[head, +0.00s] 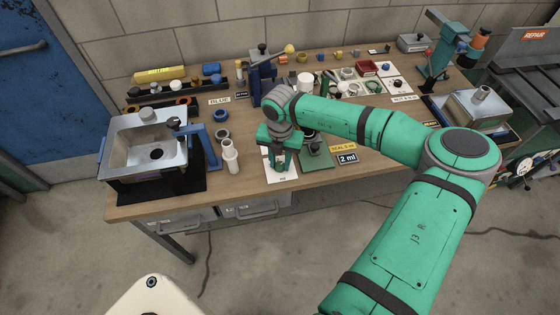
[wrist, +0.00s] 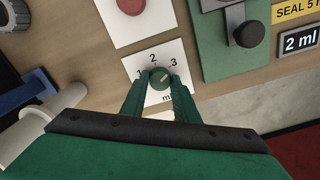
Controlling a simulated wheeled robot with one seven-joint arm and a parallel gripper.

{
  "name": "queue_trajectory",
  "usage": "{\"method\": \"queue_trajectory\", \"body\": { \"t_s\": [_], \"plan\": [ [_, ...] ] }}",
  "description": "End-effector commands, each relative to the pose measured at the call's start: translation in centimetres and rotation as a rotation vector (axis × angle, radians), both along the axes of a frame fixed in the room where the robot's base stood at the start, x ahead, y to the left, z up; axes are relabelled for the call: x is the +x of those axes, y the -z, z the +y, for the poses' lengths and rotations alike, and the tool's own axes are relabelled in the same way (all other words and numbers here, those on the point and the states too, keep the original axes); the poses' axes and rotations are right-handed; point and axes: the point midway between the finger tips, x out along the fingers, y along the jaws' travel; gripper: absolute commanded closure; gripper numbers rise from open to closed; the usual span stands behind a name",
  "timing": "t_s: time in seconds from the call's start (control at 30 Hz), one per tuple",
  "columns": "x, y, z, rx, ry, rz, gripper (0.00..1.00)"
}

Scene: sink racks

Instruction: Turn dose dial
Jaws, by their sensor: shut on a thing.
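The dose dial (wrist: 161,76) is a small round dark grey-green knob on a white card (wrist: 188,62) printed with 1, 2, 3 and "ml". A short pale mark shows on its top, but its exact setting is hard to read. My gripper (wrist: 160,86) is shut on the dial, with one green finger on each side of it. In the head view my gripper (head: 280,164) points down over the white card (head: 280,178) near the front edge of the bench and hides the dial. A black "2 ml" sign (wrist: 300,42) stands to the right.
A green plate with a black knob (wrist: 249,34) lies right of the card. A white bottle (head: 230,157), blue stand and metal sink (head: 120,137) are left. The bench's front edge is close.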

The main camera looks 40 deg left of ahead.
Motion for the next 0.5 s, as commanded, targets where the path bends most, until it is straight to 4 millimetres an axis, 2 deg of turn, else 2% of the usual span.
{"method": "queue_trajectory", "body": {
  "t_s": [0.1,0.13,0.2,0.5],
  "plan": [
    [0.09,-0.14,0.17,0.004,0.000,-0.003,0.95],
    [0.09,-0.14,0.18,0.004,0.000,-0.003,0.65],
    [0.08,-0.12,0.15,0.004,0.000,-0.003,0.54],
    [0.06,-0.18,0.05,0.002,0.000,-0.001,0.54]
  ]
}}
